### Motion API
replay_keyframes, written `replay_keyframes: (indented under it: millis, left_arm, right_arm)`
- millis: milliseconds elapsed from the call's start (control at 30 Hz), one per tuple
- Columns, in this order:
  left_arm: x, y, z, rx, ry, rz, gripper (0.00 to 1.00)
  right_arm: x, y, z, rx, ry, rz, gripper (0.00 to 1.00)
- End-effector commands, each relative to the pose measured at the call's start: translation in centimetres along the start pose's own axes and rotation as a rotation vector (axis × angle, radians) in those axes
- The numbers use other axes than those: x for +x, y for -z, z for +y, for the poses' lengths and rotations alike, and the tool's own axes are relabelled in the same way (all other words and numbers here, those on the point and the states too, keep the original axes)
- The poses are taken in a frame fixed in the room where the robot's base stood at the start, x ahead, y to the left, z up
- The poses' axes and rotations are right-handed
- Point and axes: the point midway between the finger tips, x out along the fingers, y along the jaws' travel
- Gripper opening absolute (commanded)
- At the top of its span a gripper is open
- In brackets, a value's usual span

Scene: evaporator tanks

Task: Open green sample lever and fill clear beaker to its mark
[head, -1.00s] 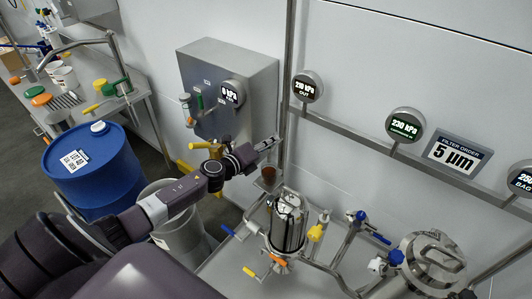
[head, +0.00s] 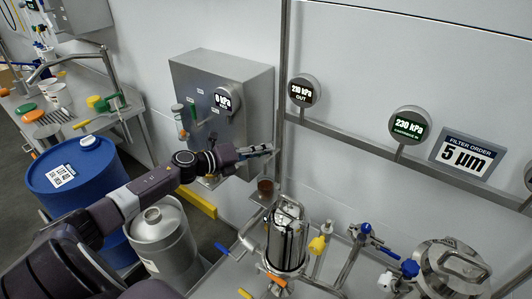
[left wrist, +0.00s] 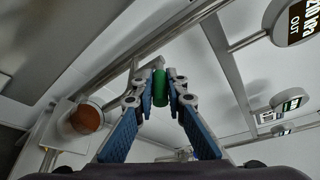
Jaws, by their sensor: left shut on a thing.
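My left gripper (head: 258,150) reaches in from the left, beside the vertical pipe. In the left wrist view its two blue-padded fingers (left wrist: 161,85) close on a green piece, which I take to be the green sample lever (left wrist: 160,92). In the head view this lever is hidden by the gripper. A small beaker with reddish-brown contents (head: 265,187) stands on a small ledge below and slightly right of the gripper; it also shows in the left wrist view (left wrist: 87,119). Its mark and exact level are too small to tell. My right gripper is not in view.
A steel panel box (head: 225,85) with a gauge is behind the arm. A blue drum (head: 75,175) and a steel can (head: 162,238) stand at left, close under my arm.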

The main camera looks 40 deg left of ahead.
Motion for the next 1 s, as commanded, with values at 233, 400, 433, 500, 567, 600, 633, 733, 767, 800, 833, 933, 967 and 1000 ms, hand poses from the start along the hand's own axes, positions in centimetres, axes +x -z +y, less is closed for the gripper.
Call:
replay_keyframes:
  millis: [233,400,433,500,567,600,633,733,767,800,833,933,967,1000]
  left_arm:
    - [0.0,0.1,0.1,0.0,-0.001,0.002,0.27]
    - [0.0,0.1,0.0,0.0,0.0,0.001,0.3]
    - [0.0,0.1,0.0,0.0,0.0,0.001,0.3]
    - [0.0,0.1,0.0,0.0,0.0,0.0,0.3]
    - [0.0,0.1,0.0,0.0,0.0,0.0,0.3]
    - [-0.1,0.1,0.0,0.0,0.0,0.0,0.3]
    - [-0.3,0.1,0.0,-0.001,-0.001,0.0,0.3]
    - [-0.9,0.1,0.1,-0.002,-0.002,0.001,0.3]
    - [-1.2,0.1,0.1,-0.001,-0.002,0.001,0.3]
    - [-1.7,0.2,0.1,0.0,-0.002,0.002,0.3]
    - [-2.0,0.1,0.2,0.001,-0.003,0.002,0.3]
    - [-3.2,0.2,0.2,-0.001,-0.003,0.003,0.3]
    - [-3.6,0.2,0.2,-0.001,-0.003,0.002,0.3]
    - [-4.1,0.2,0.2,-0.001,-0.003,0.003,0.3]
  right_arm:
    - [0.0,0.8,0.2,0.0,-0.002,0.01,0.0]
    - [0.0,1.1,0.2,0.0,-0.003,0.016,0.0]
    - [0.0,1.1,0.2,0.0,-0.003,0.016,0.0]
    - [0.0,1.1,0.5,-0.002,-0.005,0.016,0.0]
    - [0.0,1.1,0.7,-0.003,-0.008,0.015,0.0]
    - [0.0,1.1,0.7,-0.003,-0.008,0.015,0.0]
    - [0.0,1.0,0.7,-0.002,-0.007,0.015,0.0]
    - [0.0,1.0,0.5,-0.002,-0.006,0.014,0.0]
    - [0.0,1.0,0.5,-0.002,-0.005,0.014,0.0]
    - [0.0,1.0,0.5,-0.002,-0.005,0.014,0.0]
    - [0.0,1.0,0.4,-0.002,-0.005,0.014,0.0]
    - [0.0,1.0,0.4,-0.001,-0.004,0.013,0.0]
    - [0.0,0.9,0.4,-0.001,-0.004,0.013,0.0]
    - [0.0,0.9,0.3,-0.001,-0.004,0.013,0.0]
